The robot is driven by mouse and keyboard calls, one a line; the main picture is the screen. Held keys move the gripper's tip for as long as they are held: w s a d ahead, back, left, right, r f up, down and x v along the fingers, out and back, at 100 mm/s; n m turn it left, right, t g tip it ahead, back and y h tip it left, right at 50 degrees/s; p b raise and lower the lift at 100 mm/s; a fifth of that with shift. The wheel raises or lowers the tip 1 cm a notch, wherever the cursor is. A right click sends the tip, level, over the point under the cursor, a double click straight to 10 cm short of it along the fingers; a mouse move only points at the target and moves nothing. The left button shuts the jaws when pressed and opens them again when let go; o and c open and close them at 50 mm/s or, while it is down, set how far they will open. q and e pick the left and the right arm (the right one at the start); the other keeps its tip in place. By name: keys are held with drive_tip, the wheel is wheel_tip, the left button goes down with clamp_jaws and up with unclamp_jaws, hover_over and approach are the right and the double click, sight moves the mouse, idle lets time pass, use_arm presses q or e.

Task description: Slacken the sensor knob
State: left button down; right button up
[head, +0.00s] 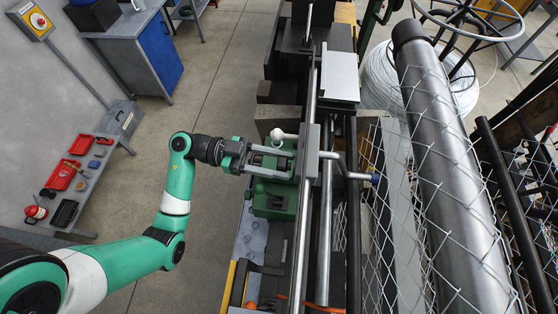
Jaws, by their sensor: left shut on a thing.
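My left gripper (288,163) reaches in from the left over a green machine housing (274,204). Its fingers point right, up against a grey block (309,152) on the long rail. They are closed on a small part at that block, which appears to be the sensor knob; the fingers hide nearly all of it. A white ball-ended lever (277,134) stands just behind the fingers. A bent grey crank (347,173) with a dark blue tip sticks out to the right of the block. My right gripper is not in view.
Steel rails (326,220) run lengthwise beside the block. Chain-link mesh (390,215) and a large grey roller (447,170) fill the right side. A low bench (92,192) with red trays stands at the left. The floor between is clear.

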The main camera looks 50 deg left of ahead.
use_arm(q)
drive_tip(key=shift+c, duration=1.8)
unclamp_jaws()
drive_tip(key=shift+s, duration=0.1)
drive_tip(key=b+v, duration=0.2)
drive_tip(key=v, duration=0.9)
drive_tip(key=shift+s+a, duration=0.2)
